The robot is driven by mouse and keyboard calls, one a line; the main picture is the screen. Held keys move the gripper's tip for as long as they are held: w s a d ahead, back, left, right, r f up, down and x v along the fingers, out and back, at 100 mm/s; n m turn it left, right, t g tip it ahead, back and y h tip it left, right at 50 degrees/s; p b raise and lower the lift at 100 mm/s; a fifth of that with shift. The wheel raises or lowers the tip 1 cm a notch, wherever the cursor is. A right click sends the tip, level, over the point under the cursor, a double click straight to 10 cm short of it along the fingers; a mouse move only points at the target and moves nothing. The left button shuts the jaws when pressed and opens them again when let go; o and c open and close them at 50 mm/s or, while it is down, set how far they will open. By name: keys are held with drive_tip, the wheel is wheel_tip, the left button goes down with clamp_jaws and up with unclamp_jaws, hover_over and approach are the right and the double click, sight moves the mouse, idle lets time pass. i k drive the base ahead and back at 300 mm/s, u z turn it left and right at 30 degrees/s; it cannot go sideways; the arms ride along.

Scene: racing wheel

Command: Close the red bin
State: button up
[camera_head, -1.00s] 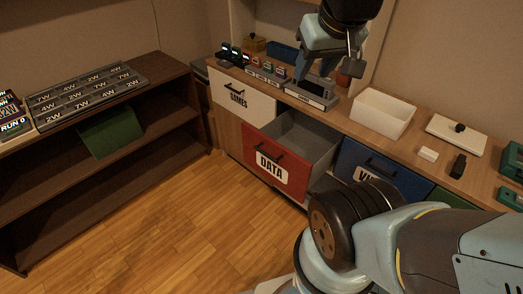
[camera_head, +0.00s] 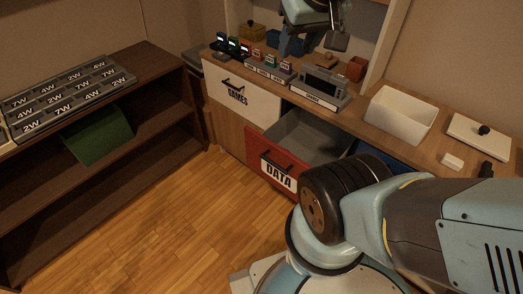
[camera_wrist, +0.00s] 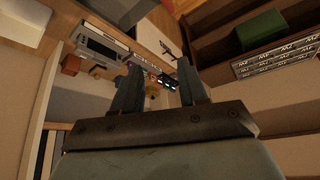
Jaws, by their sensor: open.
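The red bin (camera_head: 275,164) is a drawer with a red front, a dark handle and a "DATA" label. In the head view it is pulled out of the cabinet, and its grey inside is exposed. My arm hides part of its right side. My gripper (camera_head: 312,42) is at the top of the head view, above the back of the counter, apart from the red bin. In the wrist view my gripper (camera_wrist: 160,84) has its two fingers spread with nothing between them.
A white "GAMES" drawer (camera_head: 240,100) is shut left of the red bin. The counter holds small devices, a grey console (camera_head: 318,88), a white open box (camera_head: 400,114) and a white lid (camera_head: 479,136). A dark shelf (camera_head: 150,125) stands left. The wooden floor (camera_head: 185,215) is clear.

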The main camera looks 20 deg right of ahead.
sight(312, 142)
drive_tip(key=z, duration=0.05)
drive_tip(key=k, duration=1.45)
drive_tip(key=u, duration=0.4)
drive_tip(key=i, duration=1)
drive_tip(key=z, duration=0.05)
